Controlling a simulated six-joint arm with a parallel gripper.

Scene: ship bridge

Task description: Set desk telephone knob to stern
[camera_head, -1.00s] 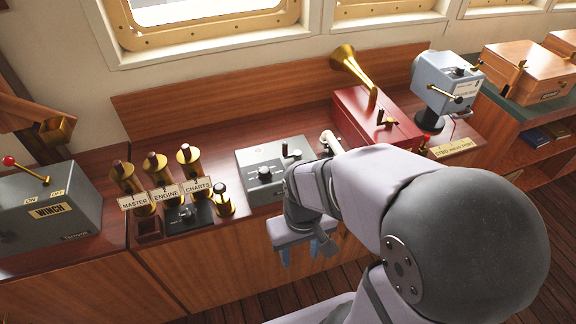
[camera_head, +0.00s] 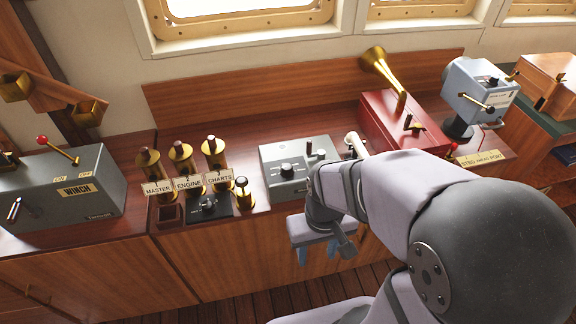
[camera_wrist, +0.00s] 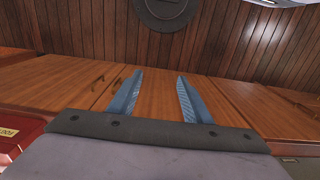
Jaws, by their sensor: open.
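A grey box (camera_head: 271,160) stands on the wooden console, with a black round knob (camera_head: 287,170) on its sloping face and a small dark lever behind it. It may be the desk telephone; its lettering is too small to read, so I cannot tell the knob's setting. My gripper (camera_head: 316,254) hangs in front of the console, below and to the right of this box, with my arm covering the box's right front. In the wrist view the two blue fingers (camera_wrist: 160,80) are apart with nothing between them, pointing toward cabinet fronts and the floor.
Brass tubes (camera_head: 182,160) labelled MASTER, ENGINE and CHARTS stand left of the box, behind a black knob panel (camera_head: 208,207). A grey WINCH box (camera_head: 95,170) is farther left. A red box (camera_head: 385,118) with a brass horn (camera_head: 378,62) stands right, beside a blue-grey device (camera_head: 475,85).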

